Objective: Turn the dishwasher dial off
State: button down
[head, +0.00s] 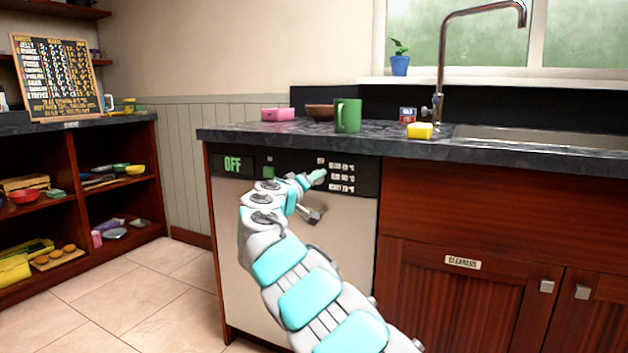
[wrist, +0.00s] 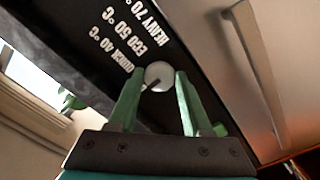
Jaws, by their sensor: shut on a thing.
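The dishwasher (head: 345,235) has a pale metal front and a dark control panel under the counter. A green "OFF" display (head: 232,164) is lit at the panel's left end. The round white dial (wrist: 158,74) shows in the wrist view beside the printed programme labels, with a dark mark on its lower left. My gripper (head: 314,178) reaches the panel just left of the labels. In the wrist view its green fingers (wrist: 160,79) stand on either side of the dial, shut on it. In the head view my gripper hides the dial.
The dishwasher handle (wrist: 256,62) runs close by the panel. On the counter (head: 270,134) above stand a green mug (head: 348,115), a brown bowl (head: 320,112), a pink item (head: 278,114) and a yellow sponge (head: 420,130). A sink cabinet (head: 460,220) adjoins on the right. Tiled floor is clear at left.

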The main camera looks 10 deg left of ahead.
jog(key=shift+c, duration=1.8)
grip_release()
jog(key=shift+s+a, duration=0.1)
jog(key=v, duration=0.7)
jog(key=shift+s+b, duration=0.25)
jog(key=shift+b, duration=0.15)
